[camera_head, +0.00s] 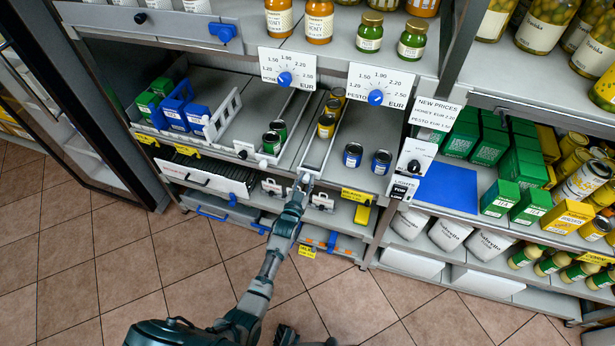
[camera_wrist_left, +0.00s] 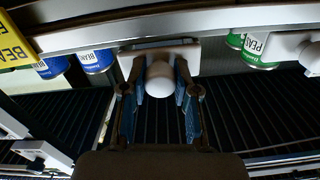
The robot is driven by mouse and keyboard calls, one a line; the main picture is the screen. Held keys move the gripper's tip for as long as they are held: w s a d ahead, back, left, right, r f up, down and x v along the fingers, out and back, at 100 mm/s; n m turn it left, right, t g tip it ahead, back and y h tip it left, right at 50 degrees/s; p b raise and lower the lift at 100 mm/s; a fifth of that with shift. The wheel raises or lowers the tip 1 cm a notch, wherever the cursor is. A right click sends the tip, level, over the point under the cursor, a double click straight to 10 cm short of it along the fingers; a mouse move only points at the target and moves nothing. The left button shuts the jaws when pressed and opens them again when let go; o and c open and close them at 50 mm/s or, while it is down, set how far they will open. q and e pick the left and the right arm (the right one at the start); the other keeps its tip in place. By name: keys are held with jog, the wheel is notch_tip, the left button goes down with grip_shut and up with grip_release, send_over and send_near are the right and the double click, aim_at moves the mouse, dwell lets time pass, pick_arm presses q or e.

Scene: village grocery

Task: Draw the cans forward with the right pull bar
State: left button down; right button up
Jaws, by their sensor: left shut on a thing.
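My left gripper (camera_head: 304,181) is at the front edge of the shelf, below the lane of yellow cans (camera_head: 326,127). In the left wrist view its fingers (camera_wrist_left: 158,88) are closed around the white round knob (camera_wrist_left: 160,72) of a pull bar. The long pale frame of this right pull bar (camera_head: 315,150) runs back beside the yellow cans, which stand in a row. Two blue cans (camera_head: 352,155) stand to the right. My right gripper is not seen.
Blue and green boxes (camera_head: 172,108) stand in a white rack at left. Price dials (camera_head: 285,78) hang above the lanes. A control panel (camera_head: 411,168) and a blue mat (camera_head: 446,187) are at right. Free tiled floor (camera_head: 150,250) lies in front.

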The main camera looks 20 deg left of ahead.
pick_arm(q)
jog(key=s+p, duration=0.2)
jog(key=s, duration=0.1)
jog(key=s+p, duration=0.2)
jog(key=s, duration=0.1)
jog(key=shift+s+a+r, duration=0.15)
jog(key=shift+s+r, duration=0.05)
jog(key=s+p, duration=0.6)
jog(key=s, duration=0.8)
jog(key=shift+s+a+f, duration=0.15)
jog(key=shift+a+f, duration=0.05)
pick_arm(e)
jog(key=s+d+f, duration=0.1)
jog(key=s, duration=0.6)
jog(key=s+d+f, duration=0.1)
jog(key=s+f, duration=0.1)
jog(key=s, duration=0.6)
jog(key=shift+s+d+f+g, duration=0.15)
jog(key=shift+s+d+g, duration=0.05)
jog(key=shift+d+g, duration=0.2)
pick_arm(q)
jog(key=c, duration=0.8)
grip_release()
jog(key=shift+c, duration=0.2)
jog(key=s, duration=1.2)
jog(key=shift+a, duration=0.2)
